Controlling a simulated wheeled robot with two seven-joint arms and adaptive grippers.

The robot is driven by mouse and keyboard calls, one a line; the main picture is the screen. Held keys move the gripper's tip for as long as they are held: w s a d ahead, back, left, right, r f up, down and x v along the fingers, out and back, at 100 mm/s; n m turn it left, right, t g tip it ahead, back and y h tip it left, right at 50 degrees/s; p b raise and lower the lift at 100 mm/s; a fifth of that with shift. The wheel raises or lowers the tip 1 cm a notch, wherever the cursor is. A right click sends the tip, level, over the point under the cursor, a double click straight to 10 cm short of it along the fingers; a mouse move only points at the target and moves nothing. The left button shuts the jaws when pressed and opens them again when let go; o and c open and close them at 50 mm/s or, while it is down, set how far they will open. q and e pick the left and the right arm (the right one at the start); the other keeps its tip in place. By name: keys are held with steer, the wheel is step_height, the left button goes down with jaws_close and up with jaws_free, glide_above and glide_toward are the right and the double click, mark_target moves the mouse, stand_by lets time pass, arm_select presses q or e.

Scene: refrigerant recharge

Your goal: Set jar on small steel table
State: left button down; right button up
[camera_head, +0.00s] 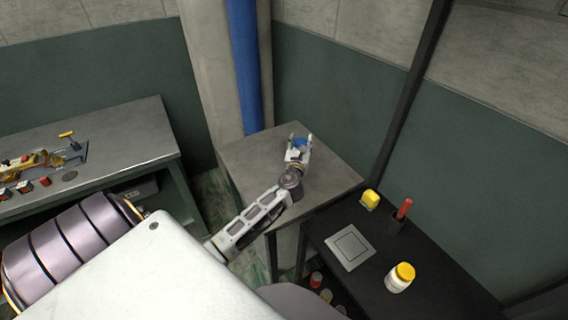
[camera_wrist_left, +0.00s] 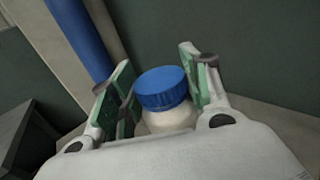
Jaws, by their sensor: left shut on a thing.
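The jar (camera_wrist_left: 165,98) has a blue lid and a whitish body, and it stands between the two fingers of my left gripper (camera_wrist_left: 155,92) in the wrist view. In the head view my left gripper (camera_head: 299,146) is over the small steel table (camera_head: 248,152), shut on the jar, whose blue lid (camera_head: 299,143) shows between the fingers. The jar's lower part is hidden by the gripper, so I cannot tell whether it touches the tabletop. My right gripper is not in view.
A black table (camera_head: 340,225) at right holds a white jar with a yellow lid (camera_head: 399,278), a yellow item (camera_head: 370,199), a red-handled tool (camera_head: 403,210) and a grey plate (camera_head: 350,246). A steel workbench (camera_head: 120,140) with tools stands at left. A blue pipe (camera_head: 245,65) rises behind the small table.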

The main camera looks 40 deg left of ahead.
arm_select(q)
steer(key=shift+f, duration=0.35)
step_height(320, 180, down, 5)
steer(key=shift+f+b, duration=0.2)
steer(key=shift+b, duration=0.6)
steer(key=shift+f, duration=0.2)
steer(key=shift+f+b, duration=0.5)
steer(key=shift+f, duration=1.2)
steer(key=shift+f, duration=0.15)
